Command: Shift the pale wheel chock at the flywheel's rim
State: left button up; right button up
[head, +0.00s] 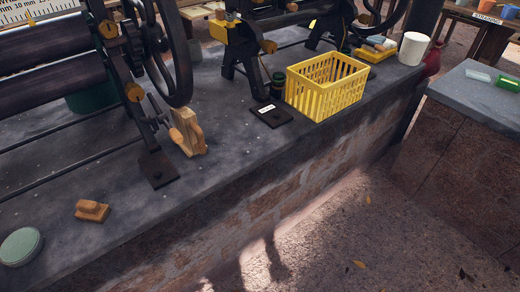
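The flywheel (184,75) is a dark spoked wheel on the roller machine at the upper left of the head view. A pale wooden piece (187,130), most likely the chock, stands upright on the dark bench just below and beside the flywheel's lower rim. I cannot tell whether it touches the rim. A smaller light-brown wooden block with a knob (92,210) lies on the bench further left, apart from the wheel. Neither of my grippers shows in this view.
A yellow basket (326,86) stands on the bench right of the flywheel. Black machine feet (157,170) are fixed near the bench edge. A round green-topped tin (20,246) sits at lower left. A white cup (413,48) stands farther back. The bench front around the wooden piece is mostly clear.

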aim_at(184, 119)
jog(key=i+l+u, duration=0.15)
jog(key=l, duration=0.65)
jog(key=l+u, duration=0.15)
jog(key=l, duration=0.65)
